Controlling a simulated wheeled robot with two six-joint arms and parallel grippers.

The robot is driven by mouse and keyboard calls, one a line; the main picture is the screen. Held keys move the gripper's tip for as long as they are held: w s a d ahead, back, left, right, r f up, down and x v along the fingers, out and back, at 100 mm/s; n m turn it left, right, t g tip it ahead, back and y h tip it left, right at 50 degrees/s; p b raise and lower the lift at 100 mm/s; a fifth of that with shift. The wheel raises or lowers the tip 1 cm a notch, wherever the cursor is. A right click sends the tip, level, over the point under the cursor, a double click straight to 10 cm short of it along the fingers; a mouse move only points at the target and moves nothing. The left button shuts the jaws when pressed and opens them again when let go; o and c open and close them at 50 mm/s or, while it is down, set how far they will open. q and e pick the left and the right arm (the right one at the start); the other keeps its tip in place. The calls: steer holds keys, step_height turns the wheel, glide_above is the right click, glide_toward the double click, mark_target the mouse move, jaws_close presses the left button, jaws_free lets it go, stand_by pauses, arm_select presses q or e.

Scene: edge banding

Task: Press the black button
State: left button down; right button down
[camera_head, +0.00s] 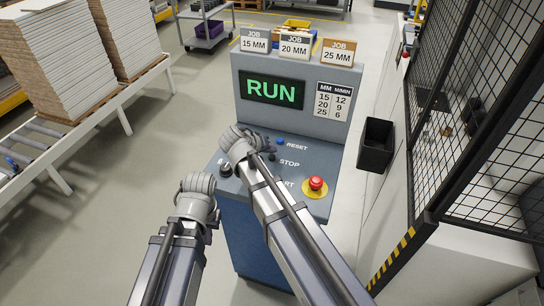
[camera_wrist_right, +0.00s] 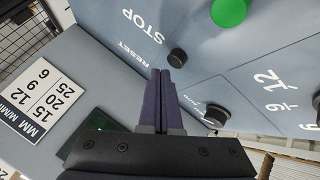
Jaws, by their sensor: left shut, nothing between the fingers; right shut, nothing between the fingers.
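The control console (camera_head: 292,115) stands ahead with a sloped panel carrying RESET, STOP and START labels. In the right wrist view, the black button (camera_wrist_right: 176,58) sits beside STOP and a green button (camera_wrist_right: 229,12) sits beyond it. My right gripper (camera_wrist_right: 160,73) is shut and empty, its purple fingertips just beside the black button in the picture; I cannot tell the gap in depth. In the head view my right arm reaches over the panel and hides part of it. My left gripper (camera_head: 199,190) is shut and empty, left of the console's front; its fingers are mostly hidden.
The console also has a blue button (camera_head: 280,142), a red emergency stop (camera_head: 316,184), a black dial (camera_wrist_right: 217,115) and a RUN screen (camera_head: 271,91). A black bin (camera_head: 376,146) and mesh fence (camera_head: 490,110) are on the right. Stacked boards (camera_head: 55,60) stand left.

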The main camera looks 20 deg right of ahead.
steer(key=shift+f, duration=0.1)
stand_by(0.7)
steer(key=shift+f+b, duration=0.3)
steer(key=shift+b, duration=0.15)
steer(key=shift+f+b, duration=0.45)
stand_by(0.7)
steer(key=shift+r, duration=0.1)
steer(key=shift+r+p, duration=0.8)
steer(key=shift+p, duration=0.1)
step_height(320, 180, up, 5)
steer(key=p, duration=0.5)
stand_by(0.8)
